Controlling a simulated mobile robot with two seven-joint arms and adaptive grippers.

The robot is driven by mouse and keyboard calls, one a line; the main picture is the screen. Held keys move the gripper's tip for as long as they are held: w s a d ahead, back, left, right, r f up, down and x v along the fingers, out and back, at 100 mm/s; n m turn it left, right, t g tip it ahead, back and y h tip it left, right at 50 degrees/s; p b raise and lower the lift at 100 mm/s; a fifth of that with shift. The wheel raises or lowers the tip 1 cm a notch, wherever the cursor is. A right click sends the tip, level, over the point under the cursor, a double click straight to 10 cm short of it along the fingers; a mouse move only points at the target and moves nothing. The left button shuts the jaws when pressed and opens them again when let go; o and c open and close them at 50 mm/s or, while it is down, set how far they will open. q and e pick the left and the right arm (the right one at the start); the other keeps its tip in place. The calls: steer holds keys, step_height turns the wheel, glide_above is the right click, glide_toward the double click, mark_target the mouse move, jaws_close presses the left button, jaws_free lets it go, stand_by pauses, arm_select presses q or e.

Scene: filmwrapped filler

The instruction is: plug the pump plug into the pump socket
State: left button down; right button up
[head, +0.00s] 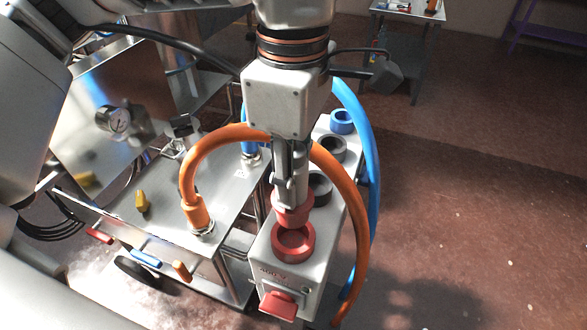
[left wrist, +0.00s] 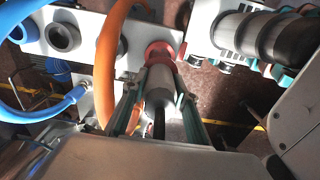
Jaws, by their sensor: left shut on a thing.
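My left gripper (head: 291,182) points down over the socket box and is shut on the pump plug (head: 292,207), which has a red collar. In the left wrist view the plug's grey body (left wrist: 159,86) sits between the fingers, with its red collar beyond the tips. The red pump socket (head: 293,243) is an open ring at the near end of the box's top. In the head view the plug is just behind and above this ring, its lower edge close to the far rim. I cannot tell whether they touch. My right gripper is not in view.
The pale socket box (head: 262,246) also carries dark sockets (head: 332,149) and a blue one (head: 342,121). An orange hose (head: 352,200) and a blue hose (head: 372,180) arch close by. A metal cart (head: 160,215) stands left.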

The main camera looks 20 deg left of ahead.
arm_select(q)
steer(key=shift+f+b, duration=0.4)
steer(key=shift+f, duration=0.45)
steer(key=shift+f+b, duration=0.35)
steer(key=shift+f, duration=0.3)
steer(key=shift+f+b, duration=0.45)
steer(key=shift+f, duration=0.45)
steer(key=shift+f+b, duration=0.6)
steer(key=shift+f, duration=0.9)
steer(key=shift+f+b, duration=0.3)
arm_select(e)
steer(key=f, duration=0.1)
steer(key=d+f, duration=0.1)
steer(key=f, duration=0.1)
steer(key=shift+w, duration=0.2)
arm_select(q)
steer(key=shift+f, duration=0.35)
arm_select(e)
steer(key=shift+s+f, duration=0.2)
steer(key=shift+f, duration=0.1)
arm_select(q)
steer(key=c, duration=1.5)
jaws_free()
